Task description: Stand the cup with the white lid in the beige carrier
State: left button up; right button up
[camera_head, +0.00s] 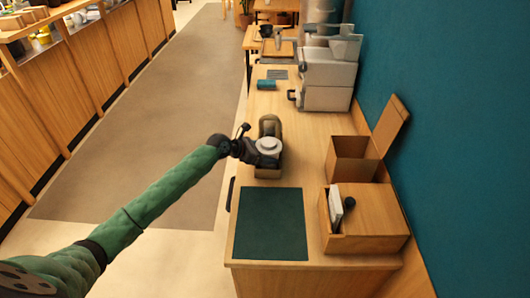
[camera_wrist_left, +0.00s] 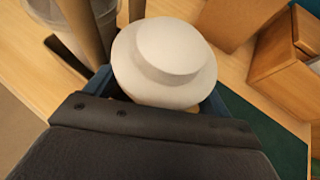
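The cup with the white lid (camera_head: 268,146) is upright at the near part of the beige carrier (camera_head: 267,173). I cannot tell whether its base touches the carrier floor. In the left wrist view the white lid (camera_wrist_left: 165,60) hides the cup body. My left gripper (camera_head: 262,152) reaches in from the left, its dark blue fingers on both sides of the cup just under the lid; it looks shut on the cup. Brown carrier walls (camera_wrist_left: 82,25) show at the upper left of the wrist view. My right gripper is not in view.
A dark green mat (camera_head: 270,224) lies on the counter in front of the carrier. A wooden box (camera_head: 372,218) and an open-lidded box (camera_head: 352,160) stand to the right. A grey machine (camera_head: 326,75) and a blue item (camera_head: 266,85) are farther back.

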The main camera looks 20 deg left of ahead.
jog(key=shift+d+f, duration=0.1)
pick_arm(q)
jog(key=shift+s+a+r, duration=0.15)
jog(key=shift+s+a, duration=0.05)
jog(key=shift+a, duration=0.05)
jog(key=shift+s+a+r+b, duration=0.2)
jog(key=shift+s+a+b, duration=0.15)
jog(key=shift+a+b, duration=0.1)
jog(key=b+v, duration=0.2)
jog(key=v, duration=0.8)
jog(key=shift+r+b, duration=0.25)
jog(key=shift+b, duration=0.1)
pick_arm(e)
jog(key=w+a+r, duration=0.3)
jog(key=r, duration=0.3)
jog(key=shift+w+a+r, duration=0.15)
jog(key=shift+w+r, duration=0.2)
pick_arm(q)
jog(key=shift+s+a, duration=0.1)
